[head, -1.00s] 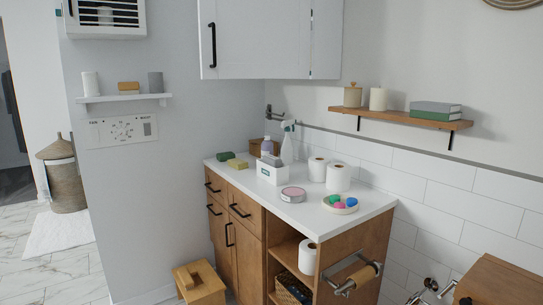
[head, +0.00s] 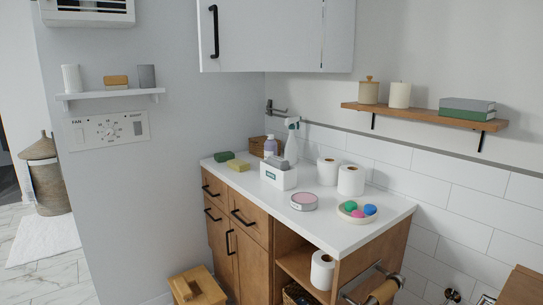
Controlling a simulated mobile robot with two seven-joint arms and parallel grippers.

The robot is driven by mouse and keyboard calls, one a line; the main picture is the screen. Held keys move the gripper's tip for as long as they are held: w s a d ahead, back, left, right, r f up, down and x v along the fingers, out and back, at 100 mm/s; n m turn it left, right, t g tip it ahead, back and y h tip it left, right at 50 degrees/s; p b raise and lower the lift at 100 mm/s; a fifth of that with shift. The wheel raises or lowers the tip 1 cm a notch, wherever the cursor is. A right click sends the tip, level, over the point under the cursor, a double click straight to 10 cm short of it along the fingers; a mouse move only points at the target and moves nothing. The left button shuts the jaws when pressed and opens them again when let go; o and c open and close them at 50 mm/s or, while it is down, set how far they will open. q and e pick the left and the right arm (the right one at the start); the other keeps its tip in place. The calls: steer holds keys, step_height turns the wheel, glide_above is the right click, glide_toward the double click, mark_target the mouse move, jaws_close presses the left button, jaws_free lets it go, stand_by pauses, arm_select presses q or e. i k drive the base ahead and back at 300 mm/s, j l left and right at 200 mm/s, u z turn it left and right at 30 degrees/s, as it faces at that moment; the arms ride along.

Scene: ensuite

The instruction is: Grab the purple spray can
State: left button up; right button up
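A purple bottle (head: 270,147), pale lavender with a light top, stands at the back of the white counter (head: 335,226). Its lower part is hidden by a white caddy (head: 278,178) with a small label. A white spray bottle (head: 292,142) with a trigger head stands just right of it. I cannot tell whether the two stand inside the caddy or behind it. Neither of my grippers shows in the view.
Green (head: 223,156) and yellow (head: 238,165) sponges lie left of the caddy. A pink-topped tin (head: 304,201), paper rolls (head: 351,181) and a dish of coloured pieces (head: 358,211) are right. A wall cabinet (head: 275,38) hangs above. A wooden stool (head: 196,288) stands in front.

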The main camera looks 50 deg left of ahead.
mark_target(270, 146)
steer(key=i+j, duration=0.1)
steer(key=j, duration=0.5)
steer(key=i+j, duration=0.1)
steer(key=j, duration=0.45)
steer(key=i+j+z, duration=0.1)
steer(key=j, duration=1.05)
steer(key=i, duration=0.05)
